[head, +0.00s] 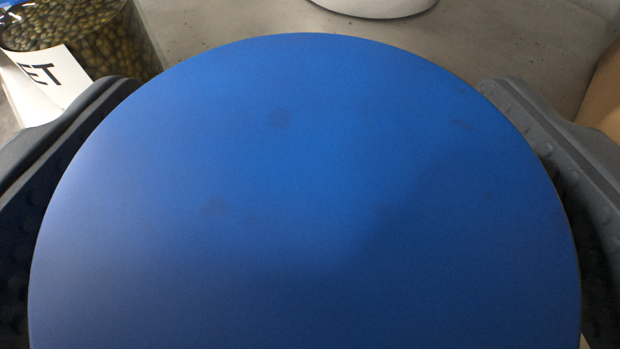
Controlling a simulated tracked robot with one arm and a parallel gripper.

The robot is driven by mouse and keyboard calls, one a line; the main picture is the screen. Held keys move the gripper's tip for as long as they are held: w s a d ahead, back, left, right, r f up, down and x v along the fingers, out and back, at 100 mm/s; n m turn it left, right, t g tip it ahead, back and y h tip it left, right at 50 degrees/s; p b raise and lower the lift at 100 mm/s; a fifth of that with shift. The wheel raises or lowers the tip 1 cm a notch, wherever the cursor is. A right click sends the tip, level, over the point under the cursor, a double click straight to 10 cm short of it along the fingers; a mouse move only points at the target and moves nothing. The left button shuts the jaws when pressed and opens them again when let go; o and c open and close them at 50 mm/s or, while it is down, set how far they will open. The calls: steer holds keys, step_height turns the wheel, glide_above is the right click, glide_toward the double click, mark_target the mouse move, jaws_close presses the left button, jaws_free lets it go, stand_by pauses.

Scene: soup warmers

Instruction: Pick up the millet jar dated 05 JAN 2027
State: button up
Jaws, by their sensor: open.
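A large round blue lid (305,200) fills most of the head view, close to the camera. The body and any label or date under it are hidden. My gripper (308,95) is open, with one dark ribbed finger on each side of the blue lid; I cannot tell whether either finger touches it. At the upper left stands a clear jar (75,25) with green-brown round contents. Its white label (55,78) shows the letters "ET", and the rest of it, including any date, is out of view or hidden behind my left finger.
A white rounded object (375,6) is cut off by the top edge. A tan object (605,85) is at the right edge. Bare grey counter (450,45) shows beyond the blue lid.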

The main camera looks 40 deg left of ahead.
steer(key=c, duration=1.2)
steer(key=shift+r, duration=0.2)
